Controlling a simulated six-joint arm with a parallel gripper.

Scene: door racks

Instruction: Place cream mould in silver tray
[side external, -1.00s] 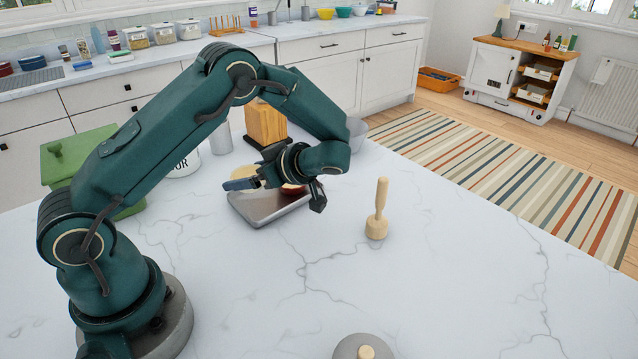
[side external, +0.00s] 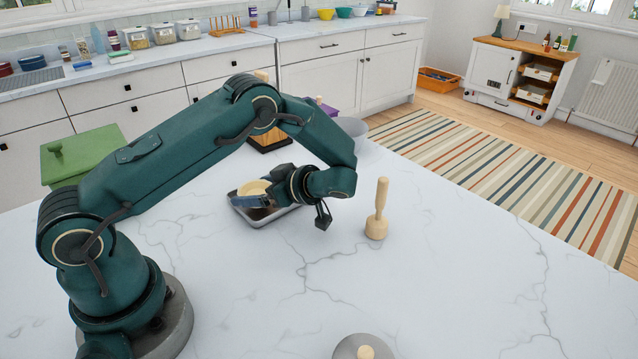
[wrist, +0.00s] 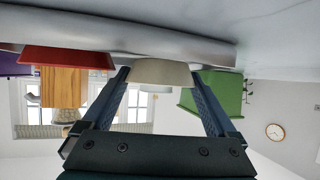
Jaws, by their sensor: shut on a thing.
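The cream mould (side external: 254,187) is a pale, shallow bowl shape, held between the fingers of my gripper (side external: 242,200). In the wrist view the cream mould (wrist: 160,73) sits between both fingertips, with a finger against each side. The silver tray (side external: 262,222) lies on the marble counter, with the mould over or inside its area. Whether the mould touches the tray floor cannot be told. In the wrist view, which is upside down, the tray (wrist: 130,42) is a grey band next to the mould. My gripper and wrist hide the tray's right part.
A red mould (wrist: 65,57) is beside the cream one in the wrist view. A wooden pestle (side external: 377,215) stands right of the tray. A green box (side external: 80,155) and a wooden block (side external: 270,140) are behind. A grey lid (side external: 365,348) lies in front.

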